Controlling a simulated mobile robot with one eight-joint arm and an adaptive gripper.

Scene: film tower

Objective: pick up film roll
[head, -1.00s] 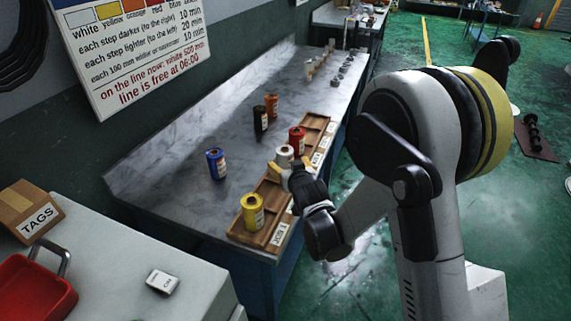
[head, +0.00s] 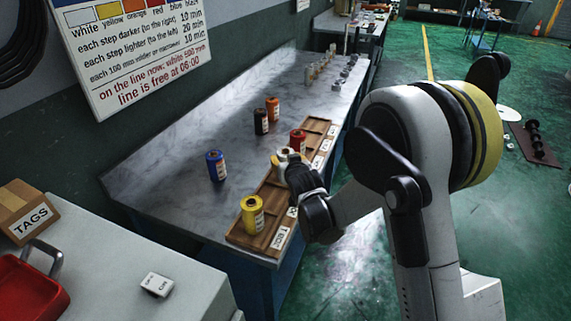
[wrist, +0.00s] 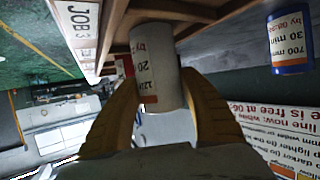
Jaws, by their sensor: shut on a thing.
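A white film roll (head: 283,152) with a printed label stands upright at the wooden tray (head: 233,233) on the marble-topped bench. My gripper (head: 287,158) reaches it from the right, with yellow fingers on both sides of it. In the wrist view, my gripper (wrist: 158,88) is shut on the white roll (wrist: 155,62). That view is upside down, and the tray shows behind the roll's end. I cannot tell whether the roll touches the tray. A yellow roll (head: 252,214) and a red roll (head: 298,141) stand at the tray on either side.
A blue roll (head: 216,166), a black roll (head: 261,121) and an orange roll (head: 272,109) stand on the bench (head: 170,185) behind the tray. A grey counter at front left bears a red bin (head: 30,290) and a TAGS box (head: 30,210). The green floor at right is partly open.

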